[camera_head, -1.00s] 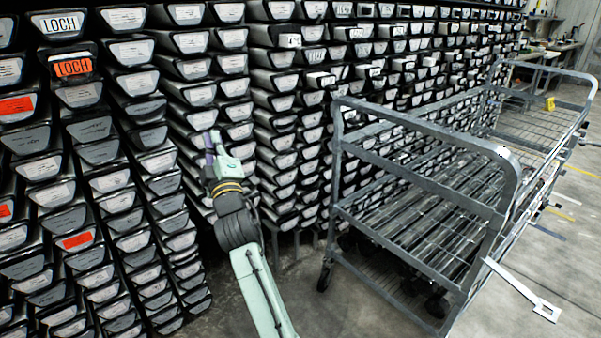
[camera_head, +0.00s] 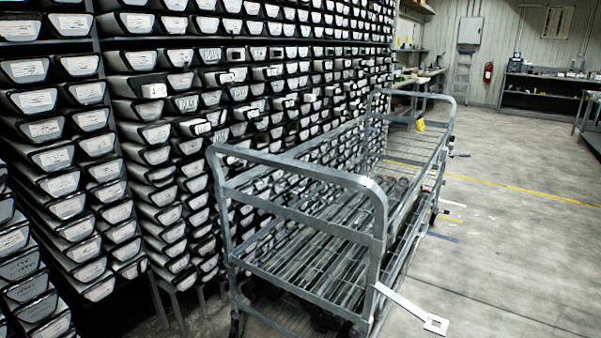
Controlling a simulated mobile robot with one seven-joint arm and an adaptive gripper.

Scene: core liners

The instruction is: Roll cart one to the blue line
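A grey metal cart (camera_head: 300,212) with looped tube end frames and slatted shelves stands along the rack, its near end toward me. A far looped end frame (camera_head: 452,103) rises behind it; I cannot tell whether this is one long cart or two in line. A yellow tag (camera_head: 420,125) hangs near the far end. No readable cart number shows. My gripper and arm are out of view.
A tall rack of labelled core trays (camera_head: 160,120) fills the left, close beside the cart. A pale bar with a square end (camera_head: 435,324) sticks out from the cart's near right side. Open concrete floor (camera_head: 520,250) lies right, crossed by a long yellow line (camera_head: 530,188).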

